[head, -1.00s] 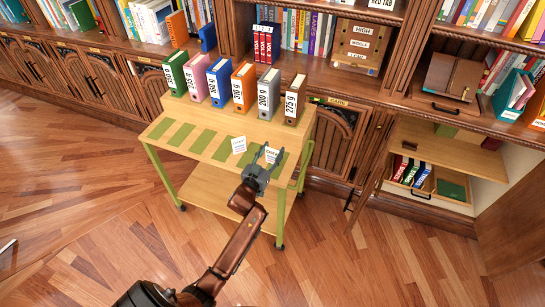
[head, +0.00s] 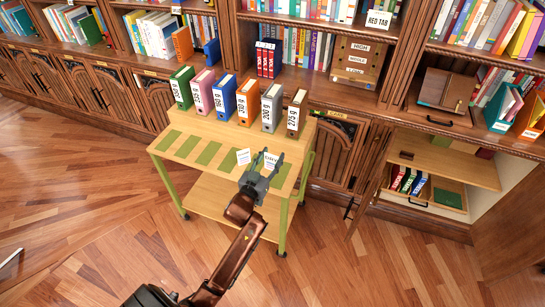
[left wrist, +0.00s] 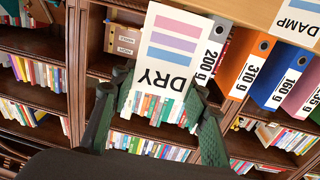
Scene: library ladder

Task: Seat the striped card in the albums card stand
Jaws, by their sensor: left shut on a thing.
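My left gripper (head: 268,158) is shut on the striped card (head: 271,160) over the front right part of the wooden trolley top. In the left wrist view, the white card (left wrist: 170,50) has pink, purple and blue stripes and the word DRY, upside down, between the fingertips (left wrist: 160,88). Another white card (head: 243,157) stands at the trolley's front, left of the gripper; it reads DAMP in the left wrist view (left wrist: 297,22). I cannot make out which thing is the albums card stand. My right gripper is not in view.
The trolley (head: 163,152) has green pads on its top. Several upright binders with gram labels, such as the orange one (head: 247,101), line its back. A bookcase stands behind. An open cabinet with a drawer (head: 462,212) is at right. Floor in front is clear.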

